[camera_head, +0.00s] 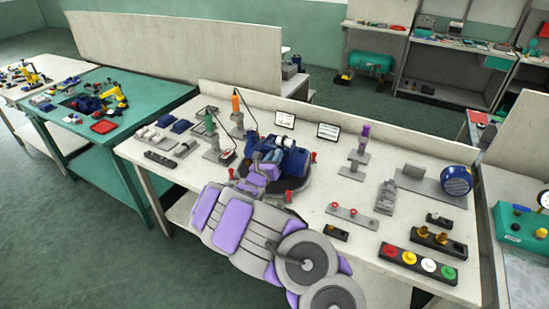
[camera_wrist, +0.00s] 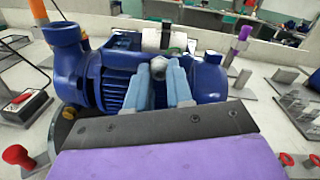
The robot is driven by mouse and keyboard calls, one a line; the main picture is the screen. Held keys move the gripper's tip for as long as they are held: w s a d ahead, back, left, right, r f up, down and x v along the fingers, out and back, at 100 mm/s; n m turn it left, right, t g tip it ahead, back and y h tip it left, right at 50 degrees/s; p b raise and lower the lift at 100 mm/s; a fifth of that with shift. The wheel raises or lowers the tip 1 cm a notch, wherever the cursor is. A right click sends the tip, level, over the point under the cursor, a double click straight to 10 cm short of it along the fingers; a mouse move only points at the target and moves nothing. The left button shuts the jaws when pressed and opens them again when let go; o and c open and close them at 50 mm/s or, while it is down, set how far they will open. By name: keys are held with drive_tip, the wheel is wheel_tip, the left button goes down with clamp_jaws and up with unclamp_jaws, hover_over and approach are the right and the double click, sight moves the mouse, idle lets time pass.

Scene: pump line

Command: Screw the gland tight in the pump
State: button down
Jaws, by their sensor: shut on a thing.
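The blue pump (camera_head: 292,160) stands on a dark round base at the middle of the white bench. It fills the middle of the wrist view (camera_wrist: 112,75), with its upright flanged port at the left. My gripper (camera_head: 268,157) reaches over the pump's near side. In the wrist view its light blue fingers (camera_wrist: 160,75) are shut on a small grey metal piece (camera_wrist: 158,67), which looks like the gland. The fingers hide most of it, and how deep it sits in the pump cannot be told.
Red knobs (camera_head: 289,196) stand around the round base. A purple-topped post (camera_head: 364,138), a stand with an orange handle (camera_head: 236,105) and a rail with red knobs (camera_head: 352,215) are nearby. A blue motor (camera_head: 456,181) stands at the right. Bench is clear between fixtures.

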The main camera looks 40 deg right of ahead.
idle(0.3)
drive_tip(key=m, duration=0.3)
drive_tip(key=shift+m, duration=0.3)
drive_tip(key=shift+w+m, duration=0.1)
drive_tip(key=shift+m, duration=1.6)
drive_tip(key=m, duration=0.3)
drive_tip(key=c, duration=1.1)
unclamp_jaws()
